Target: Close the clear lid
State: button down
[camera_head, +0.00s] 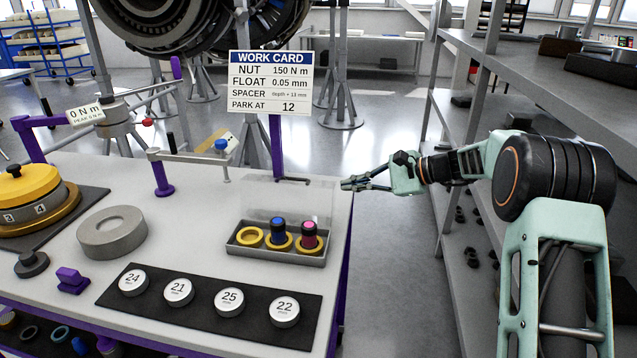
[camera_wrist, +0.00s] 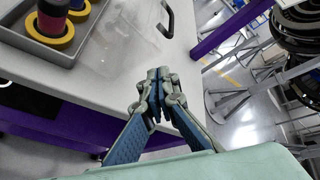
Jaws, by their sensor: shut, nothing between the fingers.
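A grey tray (camera_head: 275,254) stands at the right end of the white bench, and it also shows in the wrist view (camera_wrist: 48,42). Its clear lid (camera_head: 268,193) is open, raised at the tray's far side, faint and see-through. A dark handle (camera_head: 292,180) sits at the lid's upper edge. In the wrist view the handle (camera_wrist: 168,20) shows beyond the clear panel. The tray holds yellow rings, with a blue-topped and a pink-topped piece standing in two of them. My gripper (camera_head: 347,184) is shut and empty, to the right of the handle and apart from it, by the bench's right edge.
A black mat (camera_head: 205,305) with several numbered discs lies in front of the tray. A grey ring (camera_head: 112,231) sits left. A work card (camera_head: 270,82) stands behind. Shelving (camera_head: 540,75) flanks my arm on the right; open floor lies between it and the bench.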

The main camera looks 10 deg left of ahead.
aim_at(316, 183)
jog(key=w+f+m+y, duration=0.2)
jog(key=w, duration=0.1)
jog(key=shift+a+f, duration=0.2)
jog(key=shift+f, duration=0.15)
jog(key=x, duration=1)
jog(key=shift+w+a, duration=0.1)
jog(key=shift+a, duration=0.15)
jog(key=s+r, duration=0.2)
jog(key=shift+d+r, duration=0.3)
jog(key=shift+s+r, duration=0.25)
jog(key=shift+s, duration=0.05)
